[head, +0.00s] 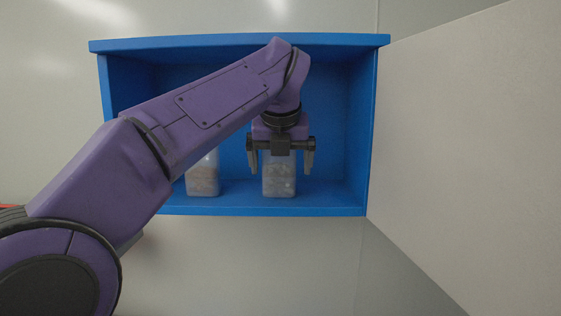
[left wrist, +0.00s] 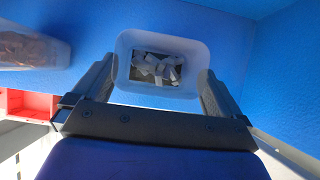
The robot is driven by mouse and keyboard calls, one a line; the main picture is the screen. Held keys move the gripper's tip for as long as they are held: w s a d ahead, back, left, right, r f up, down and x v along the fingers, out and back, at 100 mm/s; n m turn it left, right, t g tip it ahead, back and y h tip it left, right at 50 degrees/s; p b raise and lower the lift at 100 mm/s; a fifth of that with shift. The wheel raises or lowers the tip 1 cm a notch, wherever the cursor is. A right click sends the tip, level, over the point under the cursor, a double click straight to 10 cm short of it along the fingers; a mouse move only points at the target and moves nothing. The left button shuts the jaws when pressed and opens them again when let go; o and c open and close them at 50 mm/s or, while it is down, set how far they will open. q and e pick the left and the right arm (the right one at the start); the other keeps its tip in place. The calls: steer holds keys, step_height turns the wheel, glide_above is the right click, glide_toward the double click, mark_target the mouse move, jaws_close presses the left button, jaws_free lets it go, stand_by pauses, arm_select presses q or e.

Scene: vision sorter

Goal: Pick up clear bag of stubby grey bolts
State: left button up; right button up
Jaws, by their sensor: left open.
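A clear, whitish, open-topped container (head: 279,186) stands upright on the floor of a blue shelf box (head: 232,208). In the left wrist view its rim (left wrist: 124,62) frames short grey pieces (left wrist: 157,66), which look like the stubby grey bolts. My left gripper (head: 281,164) is open above and around the container's top, one finger on each side. In the left wrist view, the container lies between the fingers, with no clear sign of contact. The top of the container is partly hidden by the gripper in the head view. My right gripper is not in view.
A second clear container (head: 203,178) with brownish contents stands to the left on the same shelf, partly behind my left arm. A red bin (left wrist: 30,103) shows at the left in the left wrist view. A pale panel (head: 470,130) borders the box on the right.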

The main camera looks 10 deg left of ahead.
arm_select(q)
steer(key=shift+w+a+f, duration=0.15)
steer(key=shift+w+a, duration=0.1)
steer(key=shift+w, duration=0.35)
steer(key=shift+w+a+f, duration=0.15)
steer(key=shift+w+a, duration=0.05)
steer(key=shift+w, duration=0.35)
steer(key=shift+a+f, duration=0.1)
steer(key=shift+f, duration=0.05)
steer(key=c, duration=1)
steer(key=shift+c, duration=0.8)
